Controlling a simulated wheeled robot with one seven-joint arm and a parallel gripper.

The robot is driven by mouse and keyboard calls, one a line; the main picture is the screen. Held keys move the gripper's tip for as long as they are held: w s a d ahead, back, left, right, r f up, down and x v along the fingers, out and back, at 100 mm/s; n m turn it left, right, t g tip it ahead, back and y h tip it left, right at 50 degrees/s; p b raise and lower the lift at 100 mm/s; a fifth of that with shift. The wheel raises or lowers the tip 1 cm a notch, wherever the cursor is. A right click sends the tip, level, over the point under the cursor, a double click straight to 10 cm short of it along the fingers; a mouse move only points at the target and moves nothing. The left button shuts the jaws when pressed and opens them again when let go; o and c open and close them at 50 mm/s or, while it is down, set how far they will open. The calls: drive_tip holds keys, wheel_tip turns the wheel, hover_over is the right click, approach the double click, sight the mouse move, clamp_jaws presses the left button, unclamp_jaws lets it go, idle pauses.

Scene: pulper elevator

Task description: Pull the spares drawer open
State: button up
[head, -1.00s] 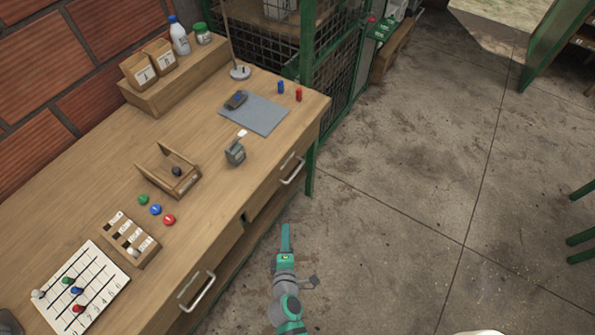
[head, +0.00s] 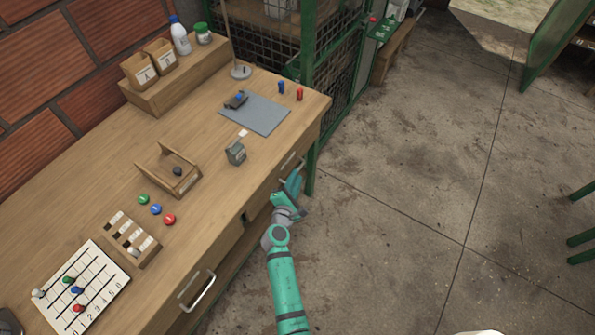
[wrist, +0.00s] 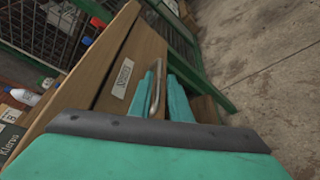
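The upper-right drawer under the bench has a label (wrist: 122,78) in the wrist view; its lettering is small but looks like the spares label. Its front (wrist: 146,58) looks flush with the bench in the head view. Its metal bar handle (wrist: 156,88) stands between the two teal fingers of my gripper (wrist: 161,92). The fingers are apart, with a gap visible beside the bar. In the head view my gripper (head: 292,186) is at this drawer front and hides most of the handle.
A second drawer handle (head: 203,291) sticks out at the lower left. A green bench leg (head: 310,170) and mesh cage (head: 335,70) stand close beyond my gripper. The bench top (head: 215,205) holds small items. The concrete floor (head: 400,200) to the right is clear.

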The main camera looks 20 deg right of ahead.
drive_tip(key=shift+x, duration=2.25)
drive_tip(key=shift+w+a, duration=0.1)
drive_tip(key=shift+a, duration=0.1)
clamp_jaws()
